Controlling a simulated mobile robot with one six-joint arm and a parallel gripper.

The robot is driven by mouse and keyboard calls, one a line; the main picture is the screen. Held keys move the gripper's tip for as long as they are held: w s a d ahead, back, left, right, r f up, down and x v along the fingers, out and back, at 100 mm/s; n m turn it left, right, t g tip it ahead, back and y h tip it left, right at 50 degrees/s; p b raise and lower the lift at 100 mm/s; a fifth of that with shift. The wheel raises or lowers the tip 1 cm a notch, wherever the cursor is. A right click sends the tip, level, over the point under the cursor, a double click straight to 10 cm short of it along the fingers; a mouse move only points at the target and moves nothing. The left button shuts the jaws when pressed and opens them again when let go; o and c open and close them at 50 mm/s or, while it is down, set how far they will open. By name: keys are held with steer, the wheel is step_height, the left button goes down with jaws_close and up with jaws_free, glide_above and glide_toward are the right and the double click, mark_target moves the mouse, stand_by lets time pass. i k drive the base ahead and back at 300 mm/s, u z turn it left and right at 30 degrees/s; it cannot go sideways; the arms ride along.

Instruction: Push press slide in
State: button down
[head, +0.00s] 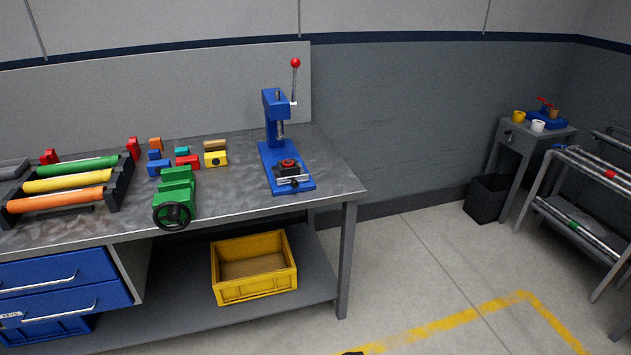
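A blue bench press (272,105) stands upright near the right end of the workbench. Its lever, tipped with a red knob (295,62), points up. The press slide (294,181) is at the front of the blue base, with a silver bar handle along its front. A dark block with a red top sits on the slide, forward of the press ram (280,130). The ram is raised, clear of the block. My gripper is not in view; a small dark piece at the bottom edge is too little to identify.
A green vise (177,190) and several coloured blocks (187,160) lie left of the press. A rack (113,195) holds coloured rollers. A yellow crate (232,290) sits on the lower shelf. The floor right of the workbench (330,203) is open, up to a pipe rack (562,205).

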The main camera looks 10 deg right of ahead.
mark_target(290, 172)
steer(key=k, duration=0.25)
steer(key=u, duration=0.15)
steer(key=i, duration=0.9)
steer(key=u, duration=4)
steer(key=i, duration=0.1)
steer(key=z, duration=2.6)
